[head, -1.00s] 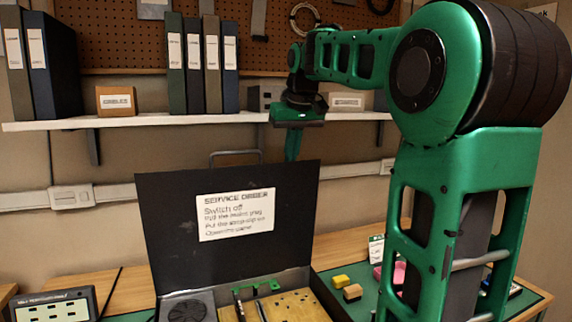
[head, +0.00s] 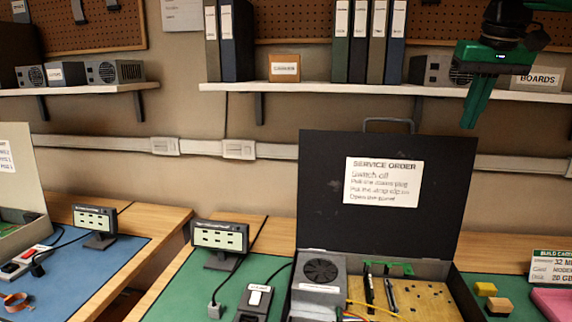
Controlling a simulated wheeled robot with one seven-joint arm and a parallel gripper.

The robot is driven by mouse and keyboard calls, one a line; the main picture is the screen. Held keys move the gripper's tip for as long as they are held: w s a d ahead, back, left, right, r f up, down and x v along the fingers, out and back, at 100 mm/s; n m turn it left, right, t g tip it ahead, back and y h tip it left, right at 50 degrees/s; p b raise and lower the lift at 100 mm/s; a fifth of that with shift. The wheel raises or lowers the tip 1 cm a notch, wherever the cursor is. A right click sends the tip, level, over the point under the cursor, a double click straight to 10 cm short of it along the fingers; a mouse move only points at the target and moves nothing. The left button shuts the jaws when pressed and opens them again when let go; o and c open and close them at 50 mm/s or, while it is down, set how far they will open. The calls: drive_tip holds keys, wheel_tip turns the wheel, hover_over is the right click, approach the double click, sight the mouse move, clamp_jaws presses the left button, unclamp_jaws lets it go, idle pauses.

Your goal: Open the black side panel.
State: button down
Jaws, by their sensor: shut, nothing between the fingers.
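The black side panel (head: 388,205) stands upright at the back of an open computer case (head: 432,268). A white service order sheet (head: 383,184) is on its face and a handle (head: 389,122) is on its top edge. The case interior shows a grey power supply with a fan (head: 320,272), a tan board (head: 425,300), a green part and some thin cables. My green gripper (head: 476,122) hangs at the upper right, fingers down and together, empty. In the picture it is right of and above the panel, apart from it.
A small display (head: 220,237), a loose-looking plug (head: 214,311) and a switch box (head: 257,300) are left of the case. A shelf (head: 400,94) with binders runs behind. A second bench (head: 75,275) is at the left.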

drive_tip(key=s+f+m, duration=0.1)
drive_tip(key=s+f, duration=0.5)
drive_tip(key=f, duration=0.3)
drive_tip(key=s+a+f+m+g+y, duration=0.1)
drive_tip(key=s+f, duration=0.5)
drive_tip(key=f, duration=0.3)
drive_tip(key=shift+g, duration=0.3)
drive_tip(key=c, duration=2.2)
unclamp_jaws()
drive_tip(key=s+a+f, duration=0.1)
drive_tip(key=s+f, duration=0.4)
drive_tip(key=s+a+f+g, duration=0.1)
drive_tip(key=s+f, duration=0.4)
drive_tip(key=f, duration=0.1)
drive_tip(key=s+a+f+m+g, duration=0.1)
drive_tip(key=s+f, duration=0.4)
drive_tip(key=shift+s+f, duration=0.1)
drive_tip(key=shift+f, duration=0.05)
drive_tip(key=n+t+y, duration=0.2)
drive_tip(key=n+t, duration=1.3)
drive_tip(key=n, duration=0.9)
approach(389, 120)
drive_tip(key=x, duration=0.4)
drive_tip(key=shift+n, duration=0.3)
drive_tip(key=x, duration=1)
drive_tip(key=shift+w+f, duration=0.2)
drive_tip(key=shift+w, duration=0.1)
